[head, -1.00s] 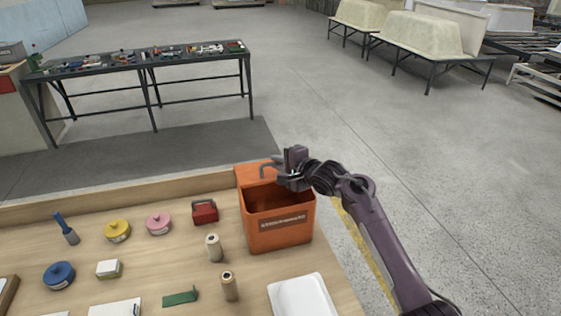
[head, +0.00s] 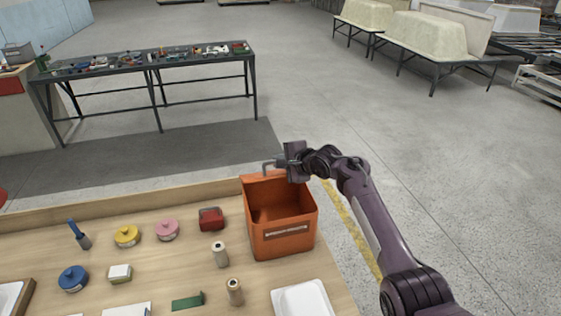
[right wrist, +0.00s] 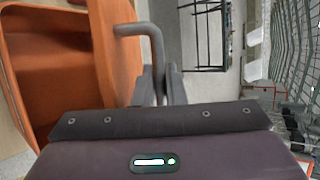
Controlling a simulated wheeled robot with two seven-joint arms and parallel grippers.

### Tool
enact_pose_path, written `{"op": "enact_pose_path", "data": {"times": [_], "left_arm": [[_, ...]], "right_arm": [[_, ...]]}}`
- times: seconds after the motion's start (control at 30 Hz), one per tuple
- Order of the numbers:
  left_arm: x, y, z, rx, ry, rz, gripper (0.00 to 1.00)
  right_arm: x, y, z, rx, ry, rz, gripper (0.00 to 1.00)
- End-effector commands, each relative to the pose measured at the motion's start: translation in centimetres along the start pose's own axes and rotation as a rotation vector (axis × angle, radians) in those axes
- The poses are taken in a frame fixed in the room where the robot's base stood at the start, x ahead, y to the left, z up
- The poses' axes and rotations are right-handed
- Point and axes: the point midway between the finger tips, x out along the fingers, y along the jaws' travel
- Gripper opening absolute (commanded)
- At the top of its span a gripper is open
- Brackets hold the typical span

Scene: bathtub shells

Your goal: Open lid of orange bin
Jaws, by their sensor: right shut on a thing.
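The orange bin (head: 284,243) stands near the right end of the wooden table, with a label on its front. Its lid (head: 262,188) is raised at the back, and the inside of the bin shows. A grey bent handle (right wrist: 140,32) is on the lid in the right wrist view. My right gripper (head: 284,163) is at the bin's back top edge, shut on the handle; its fingers (right wrist: 162,88) also show in the right wrist view. My left gripper is not in view.
On the wooden table (head: 150,262) are a red box (head: 211,219), two upright spools (head: 220,254), round colored containers (head: 127,236) and a white tray (head: 302,300) in front of the bin. A metal table with tools (head: 150,62) stands behind.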

Motion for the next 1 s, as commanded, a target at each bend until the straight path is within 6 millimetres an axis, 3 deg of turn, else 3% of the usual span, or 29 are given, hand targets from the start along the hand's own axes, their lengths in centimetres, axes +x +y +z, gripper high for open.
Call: {"op": "enact_pose_path", "data": {"times": [0.03, 0.07, 0.13, 0.53, 1.0], "left_arm": [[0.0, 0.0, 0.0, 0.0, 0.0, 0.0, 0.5], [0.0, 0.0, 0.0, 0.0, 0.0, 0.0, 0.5], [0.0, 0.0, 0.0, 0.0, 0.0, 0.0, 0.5], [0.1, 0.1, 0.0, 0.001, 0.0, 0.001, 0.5], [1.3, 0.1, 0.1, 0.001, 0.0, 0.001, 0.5]], "right_arm": [[0.0, -0.1, 0.0, 0.0, 0.001, -0.003, 0.0], [-0.1, -0.1, 0.0, 0.0, 0.001, -0.003, 0.13], [0.0, -0.1, 0.0, 0.0, 0.001, -0.002, 0.19], [-0.6, 0.1, 0.0, 0.001, -0.001, -0.001, 0.19], [-6.5, 0.0, 0.0, 0.0, -0.001, -0.004, 0.19]]}}
